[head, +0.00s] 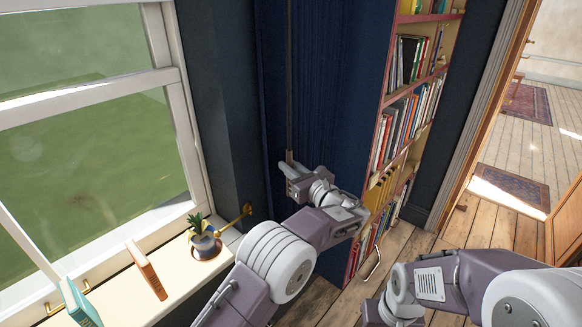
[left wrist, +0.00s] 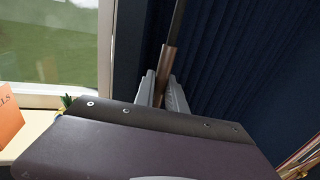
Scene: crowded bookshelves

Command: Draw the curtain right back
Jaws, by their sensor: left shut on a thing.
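The dark blue curtain (head: 330,75) hangs in narrow folds between the window wall and the bookshelf in the head view. It also fills the upper right of the left wrist view (left wrist: 245,70). A thin dark draw rod (head: 289,80) hangs in front of the curtain, with a brown lower grip (left wrist: 168,60). My left gripper (head: 288,168) is shut on the rod's lower end, and its two fingers show on either side in the left wrist view (left wrist: 162,88). My right arm reaches in at the lower right, but its fingers are not visible.
The window (head: 90,110) is uncovered at left. Its sill (head: 120,300) holds a potted plant (head: 205,240), an orange book (head: 146,270) and a teal book (head: 80,303). A full bookshelf (head: 383,115) stands right of the curtain. Wooden floor (head: 470,225) and a doorway lie further right.

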